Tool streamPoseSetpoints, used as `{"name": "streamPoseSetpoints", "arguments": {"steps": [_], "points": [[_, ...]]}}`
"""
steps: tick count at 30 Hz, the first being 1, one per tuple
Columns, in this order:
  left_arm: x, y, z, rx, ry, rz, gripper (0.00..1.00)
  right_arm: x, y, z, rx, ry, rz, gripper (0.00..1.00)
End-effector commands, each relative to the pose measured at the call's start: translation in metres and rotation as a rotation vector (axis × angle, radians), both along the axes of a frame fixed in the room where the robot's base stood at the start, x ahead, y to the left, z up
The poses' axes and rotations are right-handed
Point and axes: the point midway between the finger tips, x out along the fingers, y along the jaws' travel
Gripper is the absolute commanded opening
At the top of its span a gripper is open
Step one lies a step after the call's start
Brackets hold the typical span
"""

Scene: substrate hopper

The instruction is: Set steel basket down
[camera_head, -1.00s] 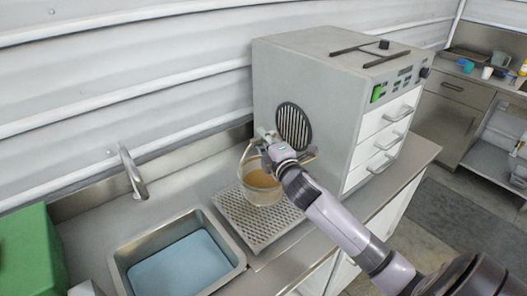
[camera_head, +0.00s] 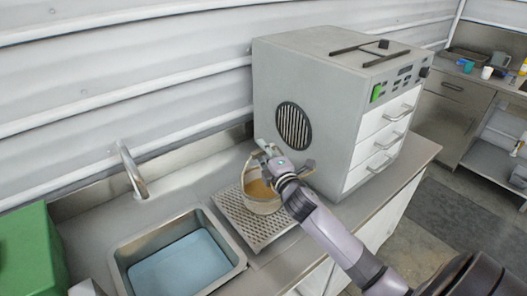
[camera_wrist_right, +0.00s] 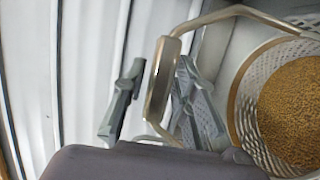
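The steel basket (camera_head: 259,204) holds brown granules and stands upright on the perforated metal tray (camera_head: 232,213), between the sink and the grey machine. The wrist view shows the basket's perforated wall (camera_wrist_right: 249,98) at the right and its raised handle with a thick grip (camera_wrist_right: 163,80). My right gripper (camera_head: 280,160) is above the basket at the handle. In the wrist view, the right gripper's fingers (camera_wrist_right: 158,92) are spread either side of the grip, with a clear gap on the left. The arm hides part of the basket. My left gripper is out of view.
A grey machine (camera_head: 335,125) with drawers and a round grille stands close behind the basket. A sink (camera_head: 236,263) with a tap (camera_head: 132,170) is at the left, beside a green box (camera_head: 30,250).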

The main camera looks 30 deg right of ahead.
Motion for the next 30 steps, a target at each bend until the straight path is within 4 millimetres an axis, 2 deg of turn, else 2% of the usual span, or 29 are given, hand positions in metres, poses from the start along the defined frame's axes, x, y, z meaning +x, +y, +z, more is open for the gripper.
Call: {"name": "streamPoseSetpoints", "arguments": {"steps": [4,14,16,20,30], "points": [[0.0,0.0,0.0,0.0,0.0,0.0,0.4,0.0,0.0,0.0,0.0,0.0,0.0,0.37],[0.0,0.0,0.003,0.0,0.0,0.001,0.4,0.0,0.0,0.004,0.0,0.0,0.0,0.37],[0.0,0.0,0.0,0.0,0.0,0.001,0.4,-0.005,0.001,0.001,0.0,0.001,0.0,0.37],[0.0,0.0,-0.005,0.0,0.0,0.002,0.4,-0.023,0.004,0.0,-0.001,0.001,0.002,0.37],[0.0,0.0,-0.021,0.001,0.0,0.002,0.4,-0.089,0.016,0.0,0.0,0.001,0.001,0.37]]}}
